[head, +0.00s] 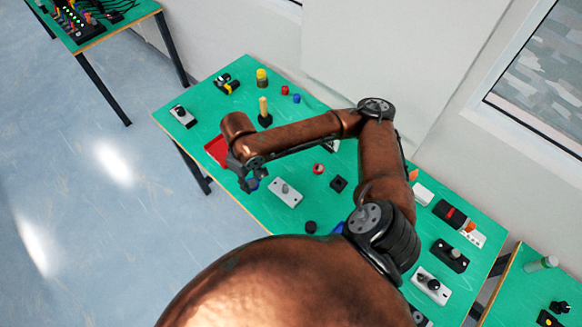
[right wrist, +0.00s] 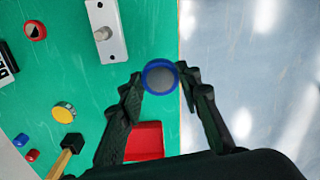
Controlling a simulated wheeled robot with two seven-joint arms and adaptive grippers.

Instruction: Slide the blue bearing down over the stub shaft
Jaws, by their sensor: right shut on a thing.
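The blue bearing (right wrist: 160,77) shows as a blue ring with a grey middle between my right fingertips in the right wrist view. My right gripper (right wrist: 162,82) is shut on it; in the head view the gripper (head: 246,178) hangs near the front edge of the green table, and a bit of the bearing (head: 252,184) shows under it. The stub shaft (right wrist: 104,33) is a short grey post on a white plate, apart from the bearing. In the head view the stub shaft (head: 285,188) stands just right of the gripper. My left gripper is not in view.
A red tray (head: 214,150) lies by the table edge, left of the gripper; it also shows in the right wrist view (right wrist: 146,140). A round red and black part (head: 318,168) and a black block (head: 338,184) sit behind the plate. Green table is clear around the plate.

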